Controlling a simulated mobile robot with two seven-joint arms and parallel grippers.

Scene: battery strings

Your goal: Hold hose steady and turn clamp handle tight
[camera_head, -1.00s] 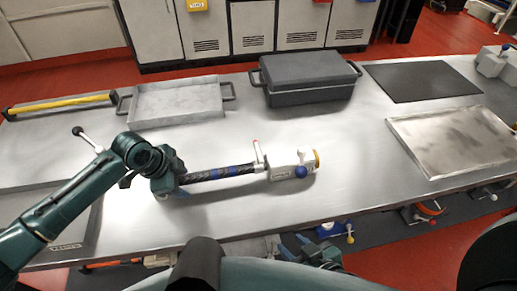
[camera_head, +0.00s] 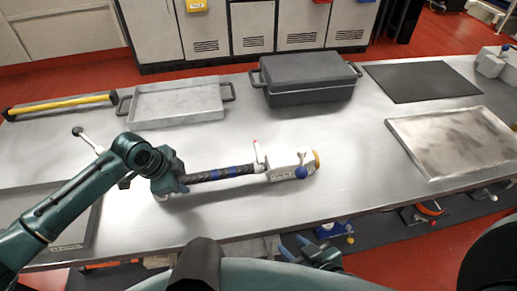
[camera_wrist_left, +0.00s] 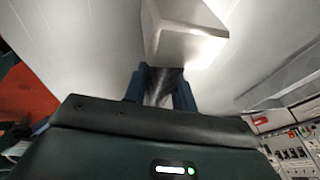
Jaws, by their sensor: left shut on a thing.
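A dark ribbed hose with blue bands (camera_head: 222,172) lies along the table, its right end at a white fitting block (camera_head: 285,166). An upright white handle with a red tip (camera_head: 257,155) stands where the hose meets the block. A blue-knobbed lever (camera_head: 301,170) is on the block's front. My left gripper (camera_head: 178,180) is shut on the hose near its left end. In the left wrist view the hose (camera_wrist_left: 160,84) runs between its fingers, under a pale block (camera_wrist_left: 186,32). My right gripper (camera_head: 296,246) is empty below the table's front edge, its fingers apart.
A grey tray (camera_head: 180,122) and a lidded dark case (camera_head: 310,95) stand behind the hose. A black mat (camera_head: 425,80) and a metal tray (camera_head: 405,131) lie at the right. Table between hose and metal tray is clear.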

